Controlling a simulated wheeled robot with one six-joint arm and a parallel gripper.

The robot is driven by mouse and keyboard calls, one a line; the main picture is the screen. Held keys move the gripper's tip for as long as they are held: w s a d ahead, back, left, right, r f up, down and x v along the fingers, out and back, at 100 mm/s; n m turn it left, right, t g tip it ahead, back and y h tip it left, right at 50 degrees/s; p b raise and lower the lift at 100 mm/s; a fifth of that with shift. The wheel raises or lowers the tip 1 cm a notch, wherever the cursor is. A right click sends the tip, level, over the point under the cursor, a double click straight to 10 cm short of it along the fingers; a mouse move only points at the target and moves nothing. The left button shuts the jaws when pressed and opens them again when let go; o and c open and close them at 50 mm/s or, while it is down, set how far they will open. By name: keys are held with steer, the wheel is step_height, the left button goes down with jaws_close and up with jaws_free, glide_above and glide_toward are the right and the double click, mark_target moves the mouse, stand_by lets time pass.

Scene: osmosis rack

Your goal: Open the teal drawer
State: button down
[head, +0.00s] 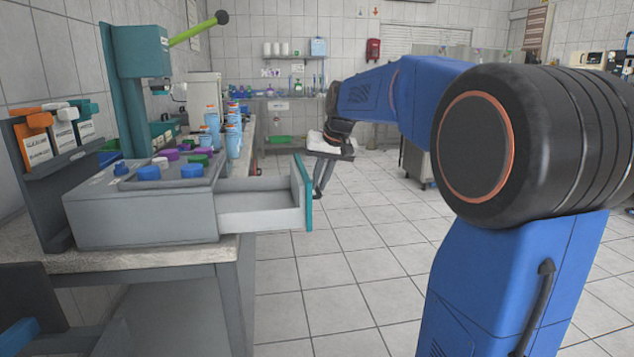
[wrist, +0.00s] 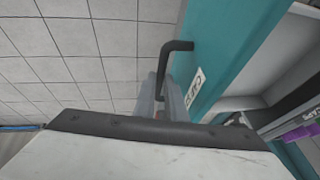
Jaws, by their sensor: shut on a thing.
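The teal drawer (head: 302,190) is pulled out of the grey box on the bench. Its grey side wall and open inside show in the head view. In the wrist view its teal front (wrist: 222,40) carries a white label and a dark bar handle (wrist: 176,47). My gripper (head: 320,189) is just to the right of the drawer front in the head view. In the wrist view my gripper (wrist: 163,100) is shut on the handle. The fingers are partly hidden by the white-and-dark wrist part in front.
The grey box (head: 140,222) has blue, purple and green caps (head: 191,170) on top. A teal press (head: 128,90) with a green lever stands behind it. Labelled packs (head: 62,135) hang at the left. Tiled floor (head: 340,260) right of the drawer is clear.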

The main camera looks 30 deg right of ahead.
steer(key=c, duration=1.8)
jaws_free()
steer(key=v, duration=1.7)
steer(key=shift+r, duration=0.2)
steer(key=s+a+f+n, duration=0.1)
steer(key=s+a+f, duration=0.3)
steer(key=s+f, duration=0.5)
steer(key=s+a+f+n, duration=0.1)
steer(key=s+a+f, duration=0.4)
steer(key=s+f, duration=0.4)
steer(key=s+a+f+n, duration=0.2)
steer(key=s+a+f, duration=0.2)
steer(key=s+f, duration=0.6)
steer(key=shift+s+a+f+h, duration=0.1)
steer(key=shift+a+f+h, duration=0.05)
steer(key=shift+f, duration=1.15)
steer(key=shift+a+f+h, duration=0.15)
steer(key=shift+f, duration=1.15)
